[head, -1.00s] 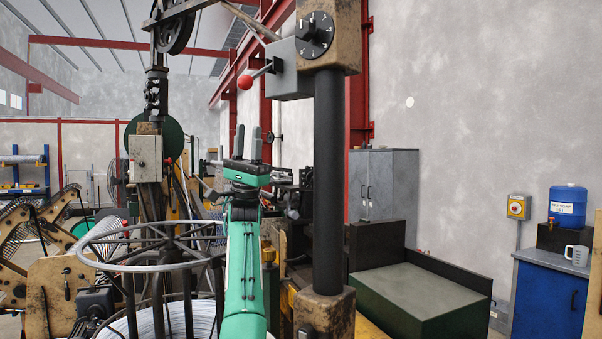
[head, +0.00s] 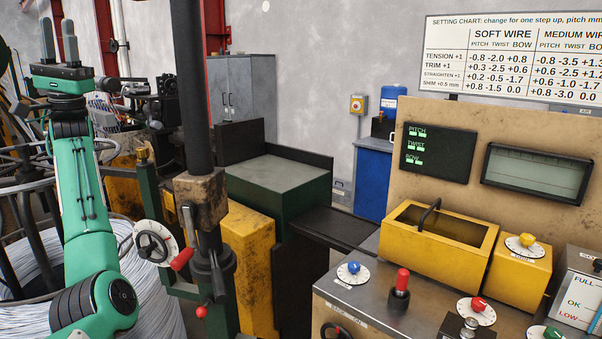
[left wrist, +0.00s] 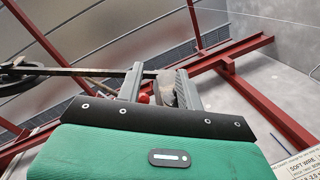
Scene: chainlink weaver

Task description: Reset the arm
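My left arm, green and black, rises at the left of the head view. Its gripper (head: 57,24) points up with two grey fingers apart and nothing between them. In the left wrist view the same gripper (left wrist: 158,78) shows its fingers spread, with a red ball and a blurred brownish machine part seen beyond them. The gripper is left of the dark upright post (head: 196,90), apart from it in the head view. My right arm and gripper are not in view.
A control bench (head: 375,300) with knobs and a yellow open-topped box (head: 438,248) fills the lower right. A setting chart (head: 515,60) hangs behind it. A handwheel (head: 153,245) and wire coil (head: 140,290) stand near my arm. A green block (head: 275,185) lies beyond the post.

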